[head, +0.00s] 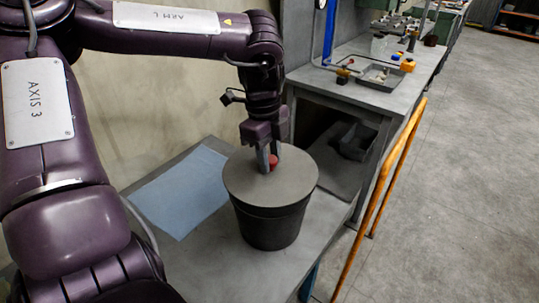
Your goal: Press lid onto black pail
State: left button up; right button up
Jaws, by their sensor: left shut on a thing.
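The black pail (268,228) stands upright on the near table. The round grey-brown lid (250,182) lies across the pail's top and looks level; I cannot tell whether its rim is seated all round. A small red knob (273,161) rises from the middle of the lid. My left gripper (268,162) points down over the lid, its fingers shut on the red knob. My right gripper is not in view.
A blue sheet (180,190) lies flat on the table (190,262) left of the pail. A workbench (350,88) with a tray (382,76) and tools stands behind. An orange rail (378,195) runs along the right side. Open floor (470,150) lies beyond it.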

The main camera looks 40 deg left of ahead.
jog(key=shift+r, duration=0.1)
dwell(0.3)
pick_arm(q)
jog(key=o, duration=1.1)
jog(key=shift+r, duration=0.25)
jog(key=r, duration=0.4)
jog(key=a+r, duration=0.1)
jog(key=r, duration=0.2)
jog(key=shift+s+r, duration=0.1)
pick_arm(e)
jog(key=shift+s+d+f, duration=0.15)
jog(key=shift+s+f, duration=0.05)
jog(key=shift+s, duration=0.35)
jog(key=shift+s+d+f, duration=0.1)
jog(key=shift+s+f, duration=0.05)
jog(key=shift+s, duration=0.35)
